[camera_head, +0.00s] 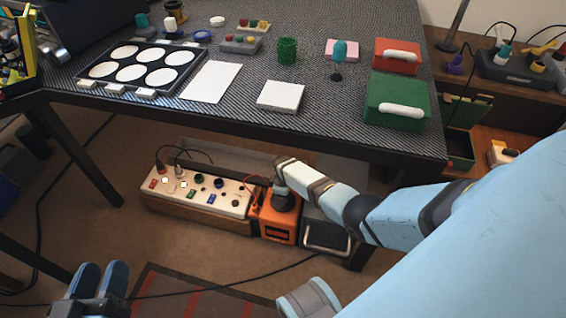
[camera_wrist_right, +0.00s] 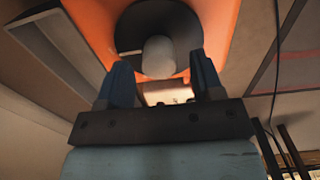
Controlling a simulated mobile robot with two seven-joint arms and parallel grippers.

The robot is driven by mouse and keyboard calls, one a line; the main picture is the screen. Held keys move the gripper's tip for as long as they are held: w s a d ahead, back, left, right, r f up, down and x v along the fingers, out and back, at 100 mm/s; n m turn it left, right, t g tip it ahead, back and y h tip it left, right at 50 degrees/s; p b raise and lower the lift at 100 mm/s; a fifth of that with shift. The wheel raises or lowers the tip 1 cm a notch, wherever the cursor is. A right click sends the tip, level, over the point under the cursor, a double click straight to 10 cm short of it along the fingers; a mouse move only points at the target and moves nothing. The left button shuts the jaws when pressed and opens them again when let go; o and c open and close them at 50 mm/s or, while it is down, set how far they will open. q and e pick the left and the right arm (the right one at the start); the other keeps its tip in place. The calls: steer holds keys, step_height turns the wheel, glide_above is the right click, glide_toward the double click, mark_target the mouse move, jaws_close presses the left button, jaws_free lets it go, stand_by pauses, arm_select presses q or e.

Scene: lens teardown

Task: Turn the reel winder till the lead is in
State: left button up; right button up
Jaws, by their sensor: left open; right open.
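The orange reel winder (camera_head: 279,229) stands on the floor under the table; it also shows in the right wrist view (camera_wrist_right: 222,22). A pale rounded knob (camera_wrist_right: 158,60) sits on its black disc (camera_wrist_right: 128,36). My right gripper (camera_wrist_right: 160,66) is open, with one blue finger on each side of the knob's near end; contact cannot be told. In the head view my right arm hides part of the winder. A dark cable (camera_head: 220,287), possibly the lead, runs across the floor; its link to the winder is unclear. My left gripper (camera_head: 100,280) is open and empty, at bottom left.
A pale panel box (camera_head: 215,207) with knobs and plugs stands left of the winder, and a dark box (camera_head: 326,237) right of it. The table (camera_head: 230,115) overhangs them. A striped rug (camera_head: 190,290) lies in front on otherwise open floor.

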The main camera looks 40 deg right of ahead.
steer(key=shift+f+b, duration=0.4)
steer(key=shift+f, duration=0.65)
steer(key=c, duration=0.9)
